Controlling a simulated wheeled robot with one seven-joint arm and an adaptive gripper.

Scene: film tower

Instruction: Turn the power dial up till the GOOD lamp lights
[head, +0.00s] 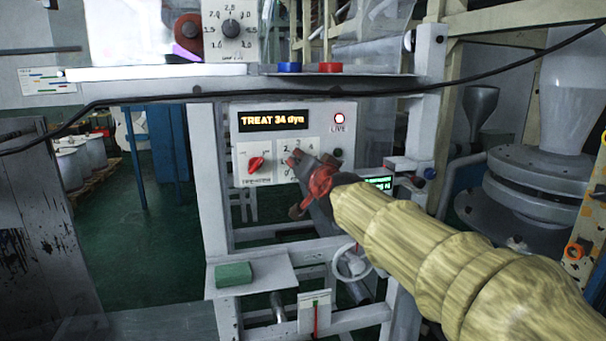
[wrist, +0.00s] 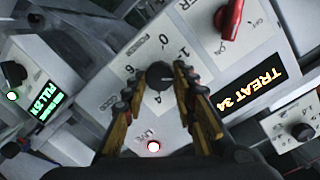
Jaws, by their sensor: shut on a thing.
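The power dial (wrist: 159,76) is a dark round knob on a white panel (wrist: 132,58), with numbers around it. In the wrist view my gripper (wrist: 160,84) has a finger on each side of the knob and is shut on it; where its pointer stands is not clear. In the head view my gripper (head: 300,168) is at this panel and hides the knob. The amber display (head: 272,121) reads "TREAT 34 dyn". A red lamp (head: 339,119) marked LIVE is lit.
A red switch knob (head: 256,164) sits just left of the dial panel. Another dial box (head: 230,29) stands on the shelf above. A black cable (head: 230,95) crosses in front of the frame. A green block (head: 233,274) lies on a ledge below.

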